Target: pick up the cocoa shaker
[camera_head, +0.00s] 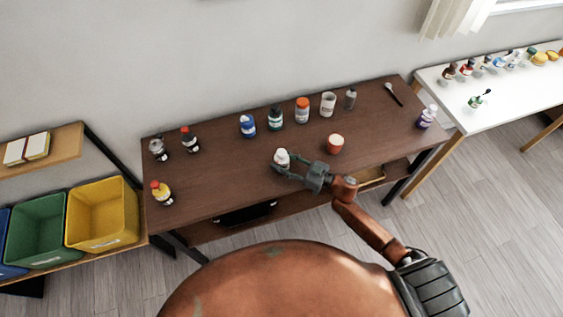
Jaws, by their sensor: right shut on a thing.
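A small container with a white top, which I take to be the cocoa shaker (282,156), is near the front middle of the dark brown table. Its label is too small to read and its lower part is partly hidden by the fingers. My right gripper (285,166) reaches in from the right, low over the table, and is shut on it. The shaker looks upright; I cannot tell whether it touches the tabletop. My left gripper is not in view.
A yellow-labelled bottle (161,193) is at front left, a purple bottle (427,117) at right.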

